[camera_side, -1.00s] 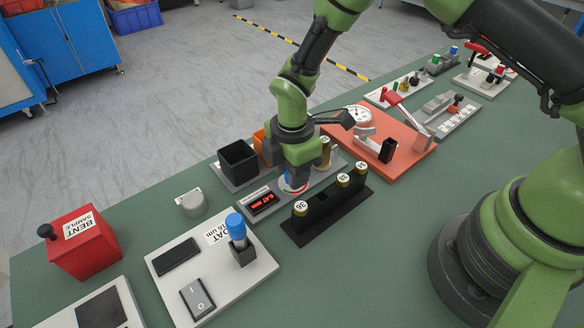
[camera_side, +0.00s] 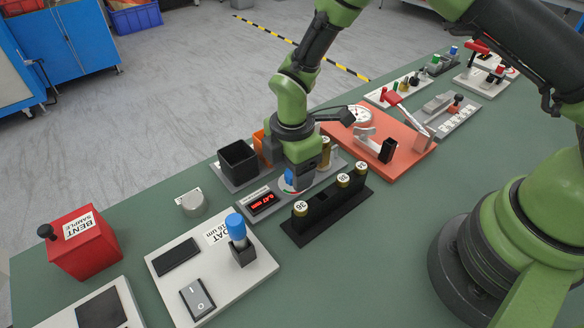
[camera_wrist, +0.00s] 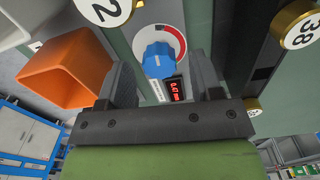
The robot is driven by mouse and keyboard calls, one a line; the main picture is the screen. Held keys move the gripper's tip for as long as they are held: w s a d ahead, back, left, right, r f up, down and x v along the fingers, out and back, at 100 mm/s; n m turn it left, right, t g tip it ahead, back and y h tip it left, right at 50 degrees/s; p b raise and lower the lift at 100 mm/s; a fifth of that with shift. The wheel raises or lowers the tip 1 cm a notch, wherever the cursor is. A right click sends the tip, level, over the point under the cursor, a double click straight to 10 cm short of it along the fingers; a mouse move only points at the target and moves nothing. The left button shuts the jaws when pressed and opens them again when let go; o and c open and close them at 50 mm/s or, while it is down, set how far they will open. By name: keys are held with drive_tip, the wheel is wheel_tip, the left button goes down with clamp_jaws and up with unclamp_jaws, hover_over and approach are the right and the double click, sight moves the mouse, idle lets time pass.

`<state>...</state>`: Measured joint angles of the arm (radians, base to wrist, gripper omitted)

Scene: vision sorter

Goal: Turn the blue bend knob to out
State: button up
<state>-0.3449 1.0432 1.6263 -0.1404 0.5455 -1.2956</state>
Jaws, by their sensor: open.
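The blue bend knob (camera_side: 289,177) sits on a grey panel with a red and white dial around it. In the wrist view the blue knob (camera_wrist: 159,61) has a white pointer mark and lies between my two fingers, seen from above. My gripper (camera_side: 299,172) is over the knob, pointing down, with its jaws open. In the wrist view the open fingers of my gripper (camera_wrist: 161,72) stand apart on either side of the knob, with gaps showing. The finger partly hides the knob and dial in the side view.
A red-digit display (camera_side: 262,203) is beside the knob. A black bin (camera_side: 238,163) and an orange bin (camera_wrist: 65,70) stand close by. A black rack (camera_side: 325,208) with numbered brass-topped pieces is in front. A white panel (camera_side: 213,285) carries another blue-topped part (camera_side: 236,226).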

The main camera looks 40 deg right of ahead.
wheel_tip(320, 180, up, 10)
drive_tip(key=shift+f, duration=0.25)
drive_tip(key=s+d+r+m+t+y, duration=0.1)
drive_tip(key=s+d+r+m+t, duration=0.15)
drive_tip(key=r+m, duration=0.35)
drive_tip(key=s+d+r+m+t, duration=0.1)
drive_tip(key=s+d+r+m, duration=0.2)
drive_tip(key=r, duration=0.5)
drive_tip(key=s+d+r+m+t, duration=0.1)
drive_tip(key=s+r+m+t, duration=0.1)
drive_tip(key=s+m, duration=0.4)
drive_tip(key=s+d+r+m+t+y, duration=0.1)
drive_tip(key=s+d+r+m, duration=0.1)
drive_tip(key=s+m, duration=0.4)
drive_tip(key=shift+s+d+r+t, duration=0.35)
drive_tip(key=shift+s+r, duration=0.15)
drive_tip(key=shift+r, duration=0.15)
